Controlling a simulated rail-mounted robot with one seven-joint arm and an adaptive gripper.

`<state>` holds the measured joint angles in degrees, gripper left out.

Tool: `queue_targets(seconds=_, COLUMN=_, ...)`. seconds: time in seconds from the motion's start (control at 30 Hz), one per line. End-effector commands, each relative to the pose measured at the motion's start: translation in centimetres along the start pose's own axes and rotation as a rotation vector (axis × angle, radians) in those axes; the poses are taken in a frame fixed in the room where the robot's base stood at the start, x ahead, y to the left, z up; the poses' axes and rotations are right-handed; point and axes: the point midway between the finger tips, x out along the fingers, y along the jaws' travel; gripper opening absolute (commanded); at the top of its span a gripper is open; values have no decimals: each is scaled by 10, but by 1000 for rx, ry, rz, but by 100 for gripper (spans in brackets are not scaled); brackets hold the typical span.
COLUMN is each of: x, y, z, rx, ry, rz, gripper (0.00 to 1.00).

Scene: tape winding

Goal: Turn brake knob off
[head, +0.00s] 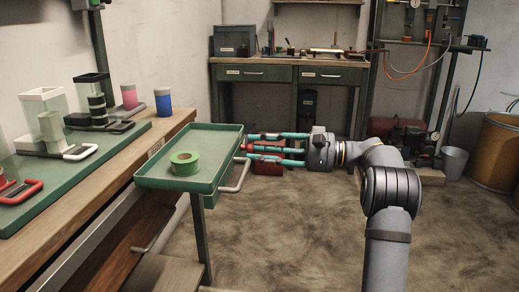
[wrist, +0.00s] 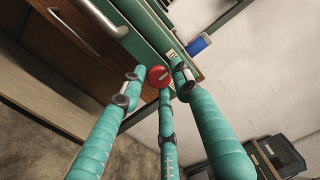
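A round red knob (wrist: 159,75) with a pale mark on its face shows in the wrist view, among the tips of my gripper's teal fingers. In the head view a red knob (head: 250,147) shows at the fingertips, just right of the green tray. My gripper (head: 250,148) reaches left with its fingers spread. In the wrist view the gripper (wrist: 158,78) has one finger left of the knob, one right and one below. Narrow gaps seem to show at the side fingers; I cannot tell whether any finger touches it. The knob's mount is hidden.
The green tray (head: 150,182) holding a green tape roll (head: 185,163) lies left of my gripper, with a metal handle (head: 236,178) on its side. A wooden workbench (head: 165,130) runs along the left. A red case (head: 268,166) sits behind the fingers.

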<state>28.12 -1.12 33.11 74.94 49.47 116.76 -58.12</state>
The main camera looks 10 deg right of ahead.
Motion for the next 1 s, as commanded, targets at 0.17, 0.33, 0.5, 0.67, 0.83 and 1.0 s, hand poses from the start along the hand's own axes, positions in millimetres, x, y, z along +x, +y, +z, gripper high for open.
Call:
queue_targets(seconds=0.17, x=0, y=1, z=0, rx=1, ry=0, rz=2, gripper=43)
queue_targets(seconds=0.33, x=0, y=1, z=0, rx=1, ry=0, rz=3, gripper=44)
queue_targets(seconds=0.5, x=-2, y=2, z=0, rx=1, ry=1, rz=3, gripper=44)
queue_targets(seconds=0.67, x=-22, y=2, z=-1, rx=2, ry=4, rz=3, gripper=44)
queue_targets(seconds=0.83, x=-59, y=2, z=-1, rx=1, ry=5, rz=3, gripper=44)
queue_targets(seconds=1.0, x=-92, y=1, z=-1, rx=1, ry=3, rz=3, gripper=44)
